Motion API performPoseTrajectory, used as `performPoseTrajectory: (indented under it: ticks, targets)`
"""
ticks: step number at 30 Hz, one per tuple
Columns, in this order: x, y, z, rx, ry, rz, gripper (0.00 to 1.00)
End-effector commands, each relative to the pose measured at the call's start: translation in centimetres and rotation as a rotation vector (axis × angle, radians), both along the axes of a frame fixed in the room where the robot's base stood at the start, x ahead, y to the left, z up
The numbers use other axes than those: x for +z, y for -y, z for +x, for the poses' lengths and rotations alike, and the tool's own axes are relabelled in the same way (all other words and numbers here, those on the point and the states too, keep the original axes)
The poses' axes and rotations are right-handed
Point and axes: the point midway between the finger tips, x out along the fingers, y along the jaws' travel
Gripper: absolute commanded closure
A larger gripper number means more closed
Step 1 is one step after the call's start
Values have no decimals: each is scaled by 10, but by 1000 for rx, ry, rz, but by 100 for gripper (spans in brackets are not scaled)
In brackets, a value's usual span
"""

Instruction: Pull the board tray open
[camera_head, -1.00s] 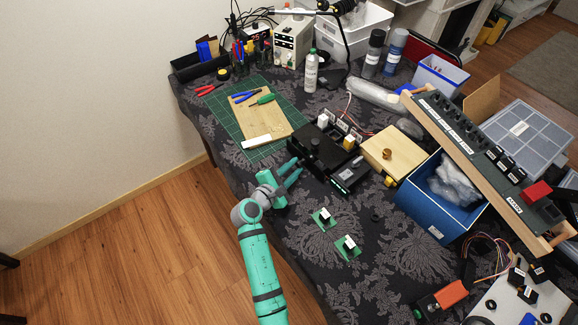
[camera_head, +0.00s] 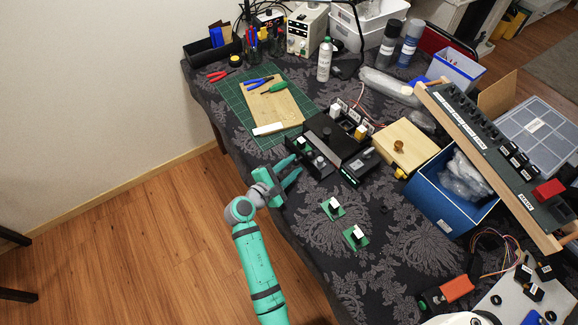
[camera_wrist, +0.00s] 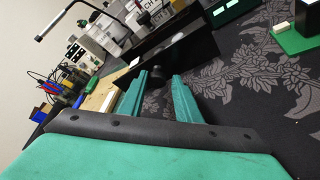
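The board tray (camera_head: 322,170) is a black drawer standing out from the front of a black device (camera_head: 340,131). My gripper (camera_head: 298,164) is at the tray's front. In the wrist view its two teal fingers (camera_wrist: 160,82) stand on either side of a dark round knob (camera_wrist: 158,74) on the tray front. The black tray front also shows in the wrist view (camera_wrist: 190,52).
Two green boards (camera_head: 355,237) lie on the dark cloth to the right of my gripper. A wooden box (camera_head: 402,140) and a blue bin (camera_head: 433,200) stand right of the device. A green mat (camera_head: 238,103) with a wooden board lies behind. The table's near edge passes beneath my gripper.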

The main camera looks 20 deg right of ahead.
Motion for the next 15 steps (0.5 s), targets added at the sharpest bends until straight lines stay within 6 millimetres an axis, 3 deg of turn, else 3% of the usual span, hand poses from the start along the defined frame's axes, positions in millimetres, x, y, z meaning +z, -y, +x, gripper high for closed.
performPoseTrajectory:
  ticks: [8, 15]
  targets:
    - [2, -4, 0, 6, 2, 0, 70]
    - [10, -33, -16, 9, 3, 0, 70]
